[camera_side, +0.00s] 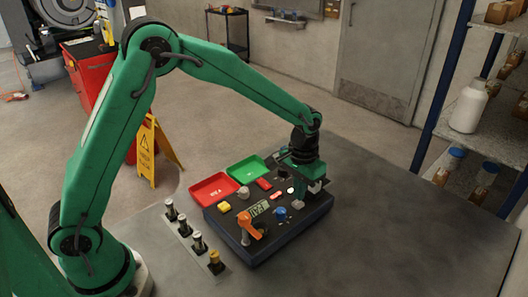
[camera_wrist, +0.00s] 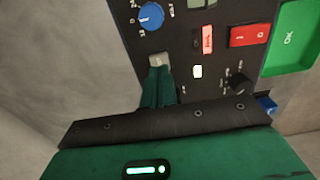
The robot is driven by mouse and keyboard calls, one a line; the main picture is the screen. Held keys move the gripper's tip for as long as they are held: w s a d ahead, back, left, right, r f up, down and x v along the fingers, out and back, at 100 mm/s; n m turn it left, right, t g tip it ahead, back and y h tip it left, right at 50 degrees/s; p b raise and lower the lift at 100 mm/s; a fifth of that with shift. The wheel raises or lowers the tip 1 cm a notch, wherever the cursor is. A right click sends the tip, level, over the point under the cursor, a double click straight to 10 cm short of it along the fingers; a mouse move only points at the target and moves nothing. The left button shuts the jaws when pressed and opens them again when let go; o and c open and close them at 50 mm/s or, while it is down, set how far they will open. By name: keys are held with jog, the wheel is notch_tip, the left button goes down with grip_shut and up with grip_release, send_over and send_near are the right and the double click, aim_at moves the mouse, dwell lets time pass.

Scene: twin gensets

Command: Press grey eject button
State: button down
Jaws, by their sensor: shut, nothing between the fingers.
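A grey button (camera_wrist: 158,60) sits on the dark control panel (camera_wrist: 180,48) in the wrist view, near the panel's left edge. My gripper (camera_wrist: 157,76) is shut and empty, with its green fingertips right at the lower edge of this button. The fingers cover part of it, and I cannot tell whether they touch it or whether it is pressed in. In the side view my gripper (camera_side: 314,190) is low over the right end of the control panel (camera_side: 262,250); which part there is the grey button is too small to tell.
An orange lever (camera_side: 250,224) stands up at the panel's front. Red (camera_side: 213,188) and green (camera_side: 248,170) trays lie behind. The table's right is clear.

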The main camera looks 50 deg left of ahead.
aim_at(298, 203)
jog(key=shift+f, duration=1)
dwell(0.9)
jog(key=shift+r, duration=0.15)
notch_tip(298, 203, up, 12)
dwell(1.8)
